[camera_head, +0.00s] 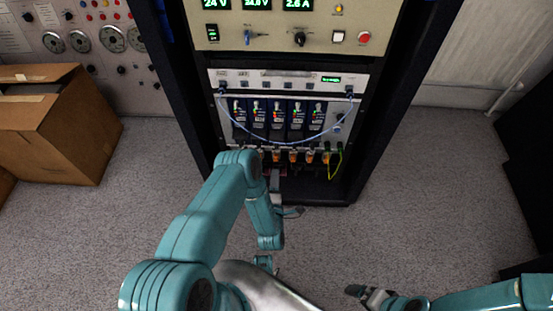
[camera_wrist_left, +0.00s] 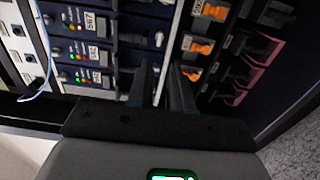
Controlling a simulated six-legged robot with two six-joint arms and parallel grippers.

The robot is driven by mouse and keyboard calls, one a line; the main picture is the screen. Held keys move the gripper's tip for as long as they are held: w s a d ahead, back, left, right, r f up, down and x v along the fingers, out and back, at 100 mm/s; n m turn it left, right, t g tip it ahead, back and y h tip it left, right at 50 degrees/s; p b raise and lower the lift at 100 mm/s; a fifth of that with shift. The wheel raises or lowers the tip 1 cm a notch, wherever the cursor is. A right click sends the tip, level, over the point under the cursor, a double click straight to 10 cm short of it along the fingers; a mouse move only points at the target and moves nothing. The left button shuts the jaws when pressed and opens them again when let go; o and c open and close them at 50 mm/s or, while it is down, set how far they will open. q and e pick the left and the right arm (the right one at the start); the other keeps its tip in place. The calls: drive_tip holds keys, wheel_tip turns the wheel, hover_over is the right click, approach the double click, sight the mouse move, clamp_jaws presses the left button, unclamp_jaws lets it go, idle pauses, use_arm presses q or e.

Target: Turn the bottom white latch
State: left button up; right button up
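My left gripper (camera_wrist_left: 162,72) reaches toward the lower front of the rack. Its two dark fingers stand apart with a narrow empty gap, so it is open. In the left wrist view a small white latch (camera_wrist_left: 158,39) shows at the end of a dark module, just beyond the fingertips; I cannot tell whether they touch. In the head view my left gripper (camera_head: 276,185) is partly hidden by my own arm, below the row of blue modules (camera_head: 277,113). My right gripper (camera_head: 369,294) is low, over the floor, away from the rack; its opening is unclear.
Orange connectors (camera_wrist_left: 204,45) and pink-edged parts (camera_wrist_left: 257,68) lie right of the fingers in the wrist view. A blue cable (camera_head: 280,142) hangs across the modules. A cardboard box (camera_head: 60,125) stands left. Carpet (camera_head: 430,180) right of the rack is clear.

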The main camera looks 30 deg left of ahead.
use_arm(q)
drive_tip(key=b+x, duration=0.4)
drive_tip(key=x, duration=0.7)
drive_tip(key=shift+w, duration=0.1)
use_arm(e)
wheel_tip(320, 180, down, 6)
drive_tip(key=shift+w+d+r, duration=0.15)
drive_tip(key=shift+r, duration=0.1)
use_arm(q)
clamp_jaws()
